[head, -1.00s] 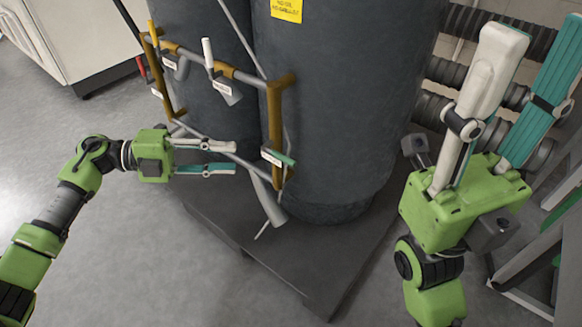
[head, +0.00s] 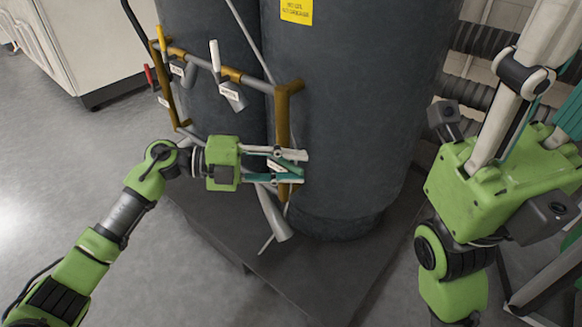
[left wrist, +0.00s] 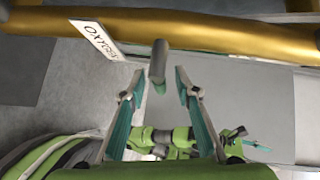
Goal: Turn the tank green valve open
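The tank's valve piping is on the front of the dark tanks, in the head view. The green valve handle (head: 288,156) sits low on the right brass pipe (head: 283,120), beside a small white tag. My left gripper (head: 303,168) reaches in from the left, its fingers above and below the handle. In the left wrist view the fingers (left wrist: 159,72) are apart, with a grey stem with a green part (left wrist: 158,65) between them. I see narrow gaps beside the stem. The tag (left wrist: 95,40) reads "OXYGEN". My right gripper (head: 545,110) is at the right, fingers spread and empty, tips cut off.
Red, yellow and white handles (head: 215,55) sit higher on the piping. The large tank (head: 350,110) stands close behind the valve, on a dark platform (head: 315,270). A grey pipe end (head: 272,215) hangs below. Open floor lies at left; ribbed hoses are at right.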

